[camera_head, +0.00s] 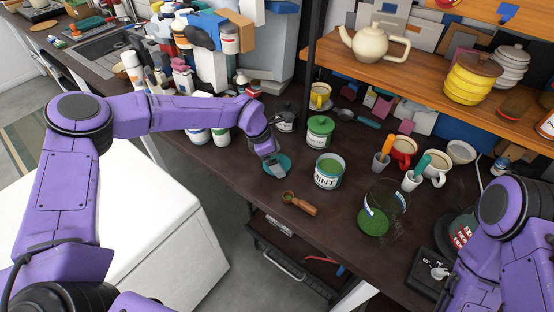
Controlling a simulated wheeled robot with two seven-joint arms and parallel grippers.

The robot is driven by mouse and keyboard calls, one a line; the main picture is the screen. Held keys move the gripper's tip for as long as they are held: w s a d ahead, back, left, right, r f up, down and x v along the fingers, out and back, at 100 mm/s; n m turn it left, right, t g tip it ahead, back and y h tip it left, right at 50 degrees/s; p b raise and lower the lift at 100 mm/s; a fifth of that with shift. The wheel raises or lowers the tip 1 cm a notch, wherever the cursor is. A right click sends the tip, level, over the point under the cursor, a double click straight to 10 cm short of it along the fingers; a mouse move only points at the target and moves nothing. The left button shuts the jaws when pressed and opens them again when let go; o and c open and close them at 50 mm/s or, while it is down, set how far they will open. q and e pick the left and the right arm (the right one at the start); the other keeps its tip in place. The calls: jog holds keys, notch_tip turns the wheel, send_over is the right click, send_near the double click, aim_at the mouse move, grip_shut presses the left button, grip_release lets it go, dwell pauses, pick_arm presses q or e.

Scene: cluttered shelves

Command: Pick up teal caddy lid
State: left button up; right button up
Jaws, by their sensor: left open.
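A small round teal lid (286,161), which looks like the teal caddy lid, lies on the dark counter left of the mint tin. My left gripper (275,168) comes down over it from the upper left and is open. Its fingers hide the middle of the lid, and I cannot tell whether they touch it. My right arm stands at the right edge, and its gripper is not visible.
A wooden scoop (299,203) lies in front. A glass jar (383,208) and mugs (402,152) stand further right. Bottles crowd the back left.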

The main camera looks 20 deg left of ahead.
pick_arm(q)
jog(key=shift+d+f, duration=0.15)
jog(key=shift+f, duration=0.2)
jog(key=c, duration=0.7)
jog(key=shift+r+b, duration=0.4)
jog(key=shift+b, duration=0.1)
jog(key=r+b, duration=0.1)
jog(key=s+r, duration=0.1)
jog(key=r, duration=0.1)
jog(key=shift+d+r+b, duration=0.1)
jog(key=shift+r+b, duration=0.1)
jog(key=shift+b, duration=0.15)
jog(key=s+r+b, duration=0.1)
jog(key=s+r, duration=0.2)
jog(key=s, duration=0.1)
jog(key=s+d+r+b, duration=0.1)
jog(key=s+r, duration=0.2)
jog(key=s, duration=0.1)
jog(key=s+d+r+b, duration=0.1)
jog(key=s+r, duration=0.2)
jog(key=s, duration=0.2)
jog(key=shift+d, duration=0.1)
